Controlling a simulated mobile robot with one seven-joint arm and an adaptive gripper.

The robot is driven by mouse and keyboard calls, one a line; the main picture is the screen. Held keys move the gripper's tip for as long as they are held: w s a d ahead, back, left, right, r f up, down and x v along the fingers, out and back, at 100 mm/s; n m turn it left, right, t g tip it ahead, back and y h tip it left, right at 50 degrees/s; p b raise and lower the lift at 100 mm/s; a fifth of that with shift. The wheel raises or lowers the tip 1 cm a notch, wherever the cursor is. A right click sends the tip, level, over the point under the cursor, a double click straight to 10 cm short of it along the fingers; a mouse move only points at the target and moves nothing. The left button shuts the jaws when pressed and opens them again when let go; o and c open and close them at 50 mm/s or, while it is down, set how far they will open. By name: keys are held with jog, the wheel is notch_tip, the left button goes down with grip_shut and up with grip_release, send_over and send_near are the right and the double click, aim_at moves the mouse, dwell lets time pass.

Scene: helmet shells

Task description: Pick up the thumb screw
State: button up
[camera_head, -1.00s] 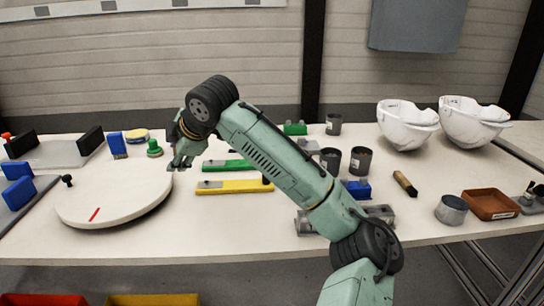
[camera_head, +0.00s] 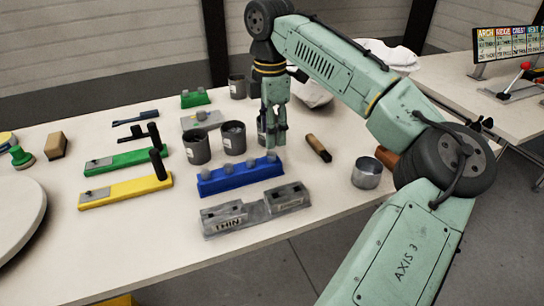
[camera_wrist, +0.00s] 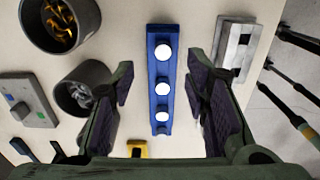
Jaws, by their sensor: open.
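A blue rack (camera_head: 240,180) stands on the table with several small round pale-headed pieces in a row, which look like thumb screws. One thumb screw (camera_head: 271,156) is at the rack's right end. My gripper (camera_head: 275,138) points down just above that end, fingers open and empty. In the wrist view the rack (camera_wrist: 153,66) runs between the two open fingers (camera_wrist: 160,84), and the thumb screw heads (camera_wrist: 163,52) show as white discs. I cannot tell how far above the heads the fingertips are.
Dark cups (camera_head: 196,147) stand behind the rack; one cup (camera_wrist: 63,22) holds gold pieces. A grey fixture marked THIN (camera_head: 225,218) is in front. Yellow (camera_head: 125,192) and green (camera_head: 130,161) bars lie left. A metal cup (camera_head: 366,173) and a brown-handled tool (camera_head: 318,148) are right.

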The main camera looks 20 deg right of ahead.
aim_at(272, 154)
jog(key=shift+s+f+p, duration=0.2)
jog(key=shift+f+p, duration=0.35)
jog(key=shift+f, duration=2.45)
jog(key=shift+c, duration=0.4)
grip_shut()
